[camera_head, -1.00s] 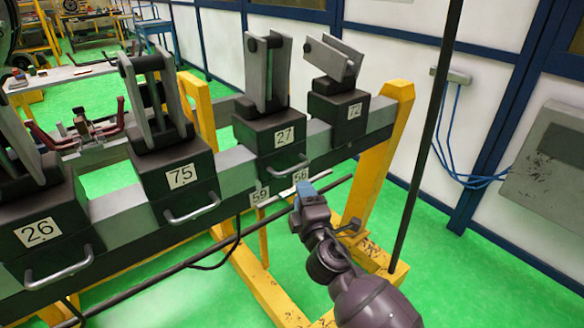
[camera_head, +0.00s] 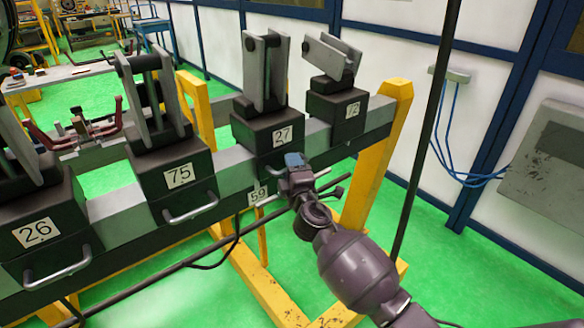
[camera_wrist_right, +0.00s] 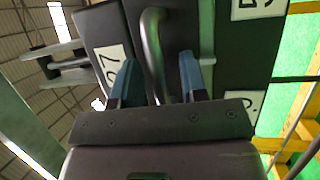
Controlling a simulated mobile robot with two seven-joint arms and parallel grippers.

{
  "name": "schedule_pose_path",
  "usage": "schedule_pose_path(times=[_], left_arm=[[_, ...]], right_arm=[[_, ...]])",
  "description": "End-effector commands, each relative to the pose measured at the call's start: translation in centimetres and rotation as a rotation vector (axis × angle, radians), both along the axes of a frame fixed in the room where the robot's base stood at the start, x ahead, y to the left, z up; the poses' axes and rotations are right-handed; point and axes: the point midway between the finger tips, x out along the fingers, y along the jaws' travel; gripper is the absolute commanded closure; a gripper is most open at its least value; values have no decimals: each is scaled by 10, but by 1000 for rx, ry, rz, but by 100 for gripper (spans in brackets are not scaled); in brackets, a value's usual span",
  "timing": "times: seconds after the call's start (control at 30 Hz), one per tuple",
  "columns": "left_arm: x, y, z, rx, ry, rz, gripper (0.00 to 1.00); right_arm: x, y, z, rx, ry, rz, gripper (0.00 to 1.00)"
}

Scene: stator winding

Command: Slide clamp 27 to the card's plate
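Clamp 27 (camera_head: 268,132) is a dark block with upright grey plates on the grey rail, between clamps 75 and 72. Its label also shows tilted in the right wrist view (camera_wrist_right: 112,65). My right gripper (camera_head: 292,160) is at the clamp's front and hides its handle in the head view. In the right wrist view the metal handle (camera_wrist_right: 154,50) stands between the two blue fingertips of my right gripper (camera_wrist_right: 159,78), which are open with gaps on both sides. Number plate 59 (camera_head: 258,195) is below left of the clamp; plate 56 is hidden. No card is clearly visible. My left gripper is out of view.
Clamp 75 (camera_head: 175,180) stands left on the rail (camera_head: 118,208), with clamp 26 (camera_head: 40,225) farther left. Clamp 72 (camera_head: 338,112) stands close on the right. Bare rail lies between 75 and 27. A yellow post (camera_head: 378,140) supports the right end.

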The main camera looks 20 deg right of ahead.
Motion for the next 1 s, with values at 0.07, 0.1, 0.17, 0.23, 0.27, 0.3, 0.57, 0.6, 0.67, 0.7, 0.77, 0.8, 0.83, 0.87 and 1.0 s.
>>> schedule_pose_path(times=[0.07,0.1,0.17,0.23,0.27,0.3,0.57,0.6,0.67,0.7,0.77,0.8,0.83,0.87,1.0], left_arm=[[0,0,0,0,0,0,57],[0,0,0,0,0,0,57],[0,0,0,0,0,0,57],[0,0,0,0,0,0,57],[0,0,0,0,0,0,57],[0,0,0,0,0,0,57],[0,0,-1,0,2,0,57],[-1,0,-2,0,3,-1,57],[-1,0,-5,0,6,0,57],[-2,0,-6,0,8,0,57],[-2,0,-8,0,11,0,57],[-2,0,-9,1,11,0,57],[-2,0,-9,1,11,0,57],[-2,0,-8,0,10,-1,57],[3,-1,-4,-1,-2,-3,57]], right_arm=[[0,0,0,0,0,0,69],[0,0,0,0,0,0,76],[0,0,0,0,0,0,85],[0,0,0,0,0,0,95],[0,0,0,0,0,0,100],[0,0,0,0,0,0,100],[1,-5,-1,-2,1,-1,100],[4,-10,-2,-3,1,-2,100],[8,-23,-2,-2,1,-4,100],[11,-31,-2,-4,1,-6,100],[15,-43,-2,-3,0,-6,100],[17,-50,-1,-3,1,-7,100],[19,-54,-1,-3,1,-7,100],[20,-57,-1,-2,0,-5,100],[22,-62,-1,-1,0,-2,100]])
